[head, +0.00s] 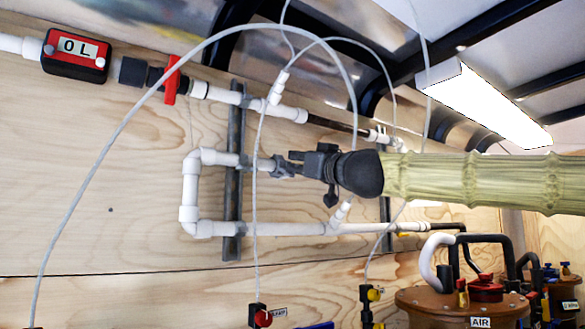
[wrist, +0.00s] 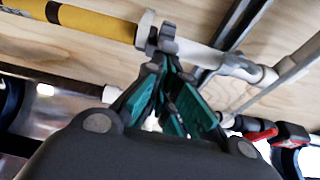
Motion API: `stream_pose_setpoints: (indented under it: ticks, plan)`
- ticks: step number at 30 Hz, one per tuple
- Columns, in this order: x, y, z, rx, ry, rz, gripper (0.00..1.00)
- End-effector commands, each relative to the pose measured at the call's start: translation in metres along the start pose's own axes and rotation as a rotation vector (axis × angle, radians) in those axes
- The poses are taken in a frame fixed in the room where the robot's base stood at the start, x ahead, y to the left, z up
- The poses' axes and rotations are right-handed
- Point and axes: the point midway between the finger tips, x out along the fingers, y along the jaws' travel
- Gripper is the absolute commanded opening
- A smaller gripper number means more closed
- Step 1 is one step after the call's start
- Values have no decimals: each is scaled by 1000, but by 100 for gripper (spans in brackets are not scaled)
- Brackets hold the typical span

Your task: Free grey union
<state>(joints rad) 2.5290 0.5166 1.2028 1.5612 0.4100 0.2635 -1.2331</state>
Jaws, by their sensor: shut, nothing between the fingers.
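The grey union (wrist: 160,40) is a small lobed collar on the pipe run, between a white-ended yellow section (wrist: 90,19) and a white pipe (wrist: 195,52) in the wrist view. In the head view, the grey union (head: 281,168) shows just left of my gripper (head: 295,160). My gripper's teal fingers (wrist: 155,68) are closed together with nothing held. Their tips are right beside the union's near side; I cannot tell whether they touch it. The yellow section is hidden behind my gripper and sleeved arm in the head view.
A white pipe loop (head: 188,190) is clamped to a dark rail (head: 233,190) on the plywood wall. A red-handled valve (head: 171,82) and a meter (head: 75,54) sit above left. Thin tubes hang in front. A brown AIR tank (head: 430,300) stands lower right.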

Motion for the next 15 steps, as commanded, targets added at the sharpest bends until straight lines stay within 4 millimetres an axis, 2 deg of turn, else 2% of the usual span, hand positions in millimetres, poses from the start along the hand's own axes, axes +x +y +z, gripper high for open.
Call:
stream_pose_setpoints:
  ticks: [10,15]
  plan:
    - [0,0,-2,0,0,0,0]
    - [0,-1,-16,0,1,-2,0]
